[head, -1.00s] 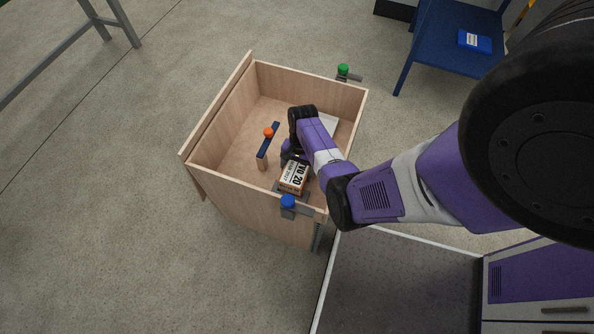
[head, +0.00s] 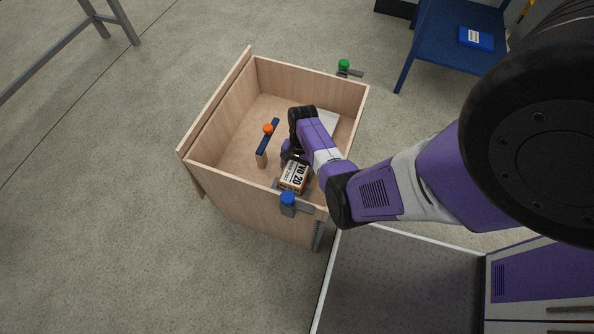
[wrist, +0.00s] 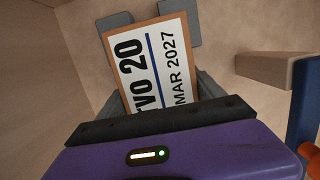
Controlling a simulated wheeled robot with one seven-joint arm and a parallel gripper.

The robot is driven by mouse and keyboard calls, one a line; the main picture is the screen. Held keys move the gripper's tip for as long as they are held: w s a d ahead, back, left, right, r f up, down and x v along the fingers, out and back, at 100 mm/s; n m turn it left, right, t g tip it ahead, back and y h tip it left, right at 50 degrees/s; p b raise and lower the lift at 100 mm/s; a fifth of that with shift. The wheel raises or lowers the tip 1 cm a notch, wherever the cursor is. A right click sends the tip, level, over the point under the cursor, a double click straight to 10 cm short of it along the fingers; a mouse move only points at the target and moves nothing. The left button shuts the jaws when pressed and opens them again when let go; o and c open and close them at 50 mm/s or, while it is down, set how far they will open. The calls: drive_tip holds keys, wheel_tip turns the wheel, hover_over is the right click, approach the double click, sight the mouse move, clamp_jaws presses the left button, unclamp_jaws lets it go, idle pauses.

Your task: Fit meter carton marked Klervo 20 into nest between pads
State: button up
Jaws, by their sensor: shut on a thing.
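The meter carton (head: 293,177) is brown with a white label and lies low inside the wooden box, near its front wall. In the wrist view the carton (wrist: 150,60) shows "VO 20" and "MAR 2027"; the start of the name is hidden. My gripper (wrist: 158,92) is shut on the carton, with a grey finger at each side. Two grey pads, one at left (wrist: 115,21) and one at right (wrist: 180,24), show at the carton's far end. I cannot tell whether the carton touches them or the floor under it.
The wooden box (head: 225,183) has walls around the carton. A wooden block with a blue bar and orange knob (head: 267,129) stands left of my gripper. A blue-knobbed clamp (head: 288,199) sits on the front wall, a green-knobbed one (head: 344,65) at the back corner.

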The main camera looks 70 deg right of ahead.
sight(298, 166)
drive_tip(key=shift+f, duration=0.3)
drive_tip(key=shift+r, duration=0.15)
drive_tip(key=shift+r+p, duration=1.15)
drive_tip(key=shift+r, duration=0.05)
idle(1.4)
drive_tip(key=shift+f+b, duration=0.9)
drive_tip(key=shift+f, duration=0.5)
drive_tip(key=o, duration=2)
drive_tip(key=shift+r, duration=0.15)
drive_tip(key=r+p, duration=0.1)
drive_tip(key=r, duration=0.1)
drive_tip(key=d+r, duration=0.1)
drive_tip(key=r, duration=0.2)
drive_tip(key=r+p, duration=0.1)
drive_tip(key=r, duration=0.1)
drive_tip(key=shift+d+r+p, duration=0.25)
drive_tip(key=shift+p, duration=0.1)
